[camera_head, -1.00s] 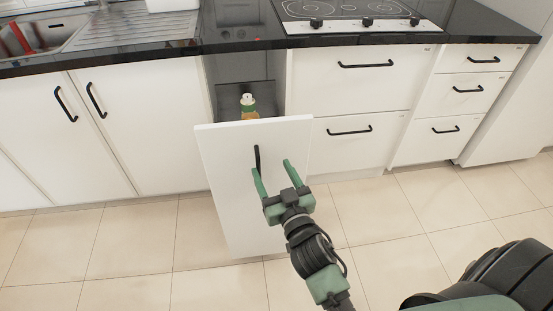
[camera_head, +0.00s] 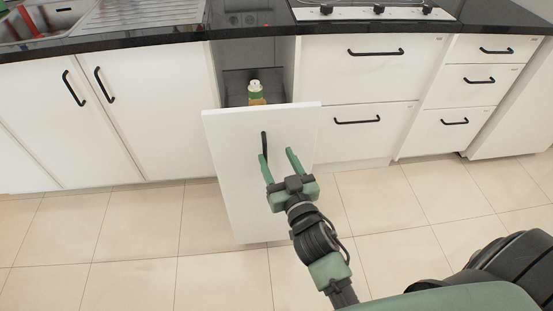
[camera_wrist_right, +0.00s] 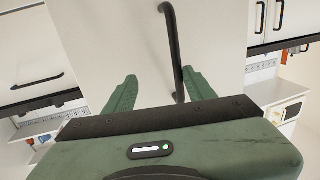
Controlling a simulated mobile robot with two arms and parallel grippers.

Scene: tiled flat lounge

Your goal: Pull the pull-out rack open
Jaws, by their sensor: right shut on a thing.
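The pull-out rack's white front panel (camera_head: 232,150) stands forward of the cabinet row in the head view, with a dark opening behind it. Its black vertical handle (camera_head: 264,146) is on the upper part of the panel. My right gripper (camera_head: 278,158) is at the handle, shut on it. In the wrist view the handle (camera_wrist_right: 172,40) runs down between the green fingers of my right gripper (camera_wrist_right: 160,92), close to the right-hand finger. My left gripper is not in view.
A bottle with a white cap (camera_head: 255,92) stands inside the rack behind the panel. Closed double doors (camera_head: 95,130) are on the left, and closed drawers (camera_head: 360,75) on the right. Tiled floor (camera_head: 130,240) in front is clear.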

